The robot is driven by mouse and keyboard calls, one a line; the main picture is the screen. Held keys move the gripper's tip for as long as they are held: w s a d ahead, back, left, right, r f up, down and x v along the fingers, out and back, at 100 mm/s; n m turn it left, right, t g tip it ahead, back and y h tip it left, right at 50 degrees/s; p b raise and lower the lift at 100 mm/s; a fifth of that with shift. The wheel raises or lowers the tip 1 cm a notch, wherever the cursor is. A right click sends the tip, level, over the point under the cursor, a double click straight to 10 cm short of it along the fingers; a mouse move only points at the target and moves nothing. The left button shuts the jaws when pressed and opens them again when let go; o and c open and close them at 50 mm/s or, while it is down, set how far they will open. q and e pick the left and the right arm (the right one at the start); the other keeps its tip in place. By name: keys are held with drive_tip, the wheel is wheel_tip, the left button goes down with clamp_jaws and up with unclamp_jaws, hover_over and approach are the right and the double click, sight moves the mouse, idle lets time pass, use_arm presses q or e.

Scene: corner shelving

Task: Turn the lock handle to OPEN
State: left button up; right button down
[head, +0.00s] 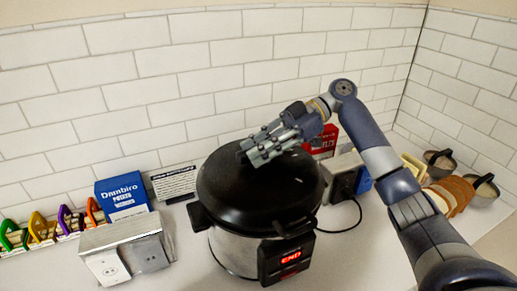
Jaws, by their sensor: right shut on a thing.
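A cooker (232,251) with a steel body stands on the counter, its domed black lid (245,205) on top. A dark front panel (287,259) shows red lit letters reading END. My right gripper (252,153) comes in from the right and lies over the far top of the lid, its fingers pointing left. It is shut on the lock handle, which the fingers largely hide, so I cannot tell the handle's angle. My left gripper is not in view.
A red box (322,143) is behind my right arm. Canisters (440,163) and bread-like slices (452,192) stand right. A tiled wall (140,90) closes the back.

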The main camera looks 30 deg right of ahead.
drive_tip(key=c, duration=1.4)
unclamp_jaws()
drive_tip(key=shift+c, duration=0.2)
drive_tip(key=shift+d, duration=0.15)
drive_tip(key=v, duration=1.1)
drive_tip(key=shift+s+d+r, duration=0.1)
drive_tip(key=shift+d+r, duration=0.1)
drive_tip(key=shift+d, duration=0.15)
drive_tip(key=shift+f, duration=0.1)
